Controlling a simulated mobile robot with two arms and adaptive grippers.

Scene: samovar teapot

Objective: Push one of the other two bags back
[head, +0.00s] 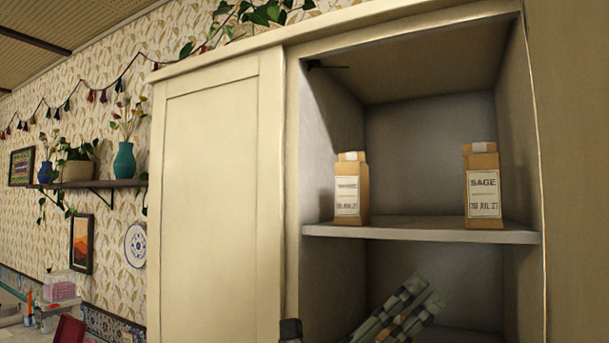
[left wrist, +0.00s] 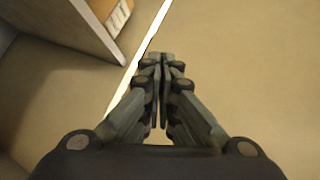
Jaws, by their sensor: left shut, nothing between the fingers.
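Two brown paper bags stand upright on the cabinet shelf (head: 420,234) in the head view. The left bag (head: 364,190) has a white label too small to read surely. The right bag (head: 480,158) is labelled SAGE and stands near the shelf's front edge. My left gripper (head: 425,292) is shut and empty, below the shelf and between the bags in the picture, touching neither. In the left wrist view its closed fingers (left wrist: 160,60) point up the picture, and part of a bag (left wrist: 118,18) shows at the top left on the shelf. My right gripper is out of view.
The cabinet's closed left door (head: 220,200) stands beside the open compartment. Its right side wall (head: 530,140) is close to the SAGE bag. The shelf between and behind the bags is clear. Trailing plant leaves (head: 265,14) hang over the cabinet top.

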